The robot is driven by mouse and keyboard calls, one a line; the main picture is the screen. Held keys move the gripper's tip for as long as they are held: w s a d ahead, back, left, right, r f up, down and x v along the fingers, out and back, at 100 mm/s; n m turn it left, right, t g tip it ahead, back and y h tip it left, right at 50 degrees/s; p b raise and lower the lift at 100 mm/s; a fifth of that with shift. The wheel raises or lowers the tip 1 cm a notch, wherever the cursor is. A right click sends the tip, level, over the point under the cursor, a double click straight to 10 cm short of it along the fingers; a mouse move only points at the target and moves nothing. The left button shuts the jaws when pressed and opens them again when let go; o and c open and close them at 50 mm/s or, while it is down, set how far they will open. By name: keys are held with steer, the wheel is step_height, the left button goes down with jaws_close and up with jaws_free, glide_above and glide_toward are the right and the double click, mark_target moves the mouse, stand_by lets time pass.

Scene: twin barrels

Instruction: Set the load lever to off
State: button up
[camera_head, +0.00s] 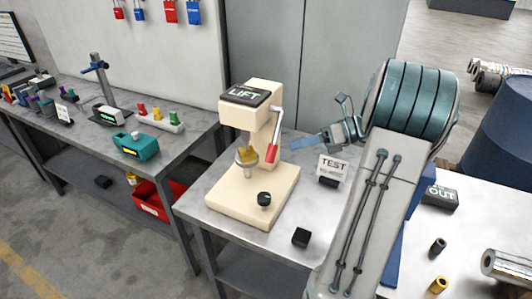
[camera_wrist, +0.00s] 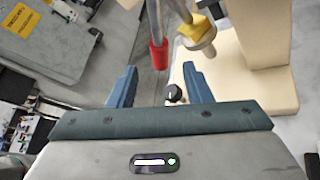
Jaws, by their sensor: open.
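A cream machine (camera_head: 258,195) marked LIFT stands on the grey bench. A metal lever with a red grip (camera_head: 271,153) hangs down on its right side, tilted slightly. My gripper (camera_head: 300,142) is just right of the red grip, its blue fingers pointing left towards it. In the wrist view the red grip (camera_wrist: 158,56) shows ahead, in line with the gap between the fingertips of my gripper (camera_wrist: 160,78). The fingers are apart and empty. No off marking for the lever can be read.
A yellow piece (camera_head: 246,154) sits on the machine's round metal platform. A black knob (camera_head: 264,199) stands on its base. A TEST sign (camera_head: 332,168) is right of the machine, close below my arm. A small black block (camera_head: 301,237) lies at the bench front.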

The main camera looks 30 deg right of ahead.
steer(key=x, duration=0.9)
steer(key=shift+a+p, duration=0.3)
steer(key=shift+w+f, duration=0.1)
steer(key=shift+w, duration=0.05)
jaws_close()
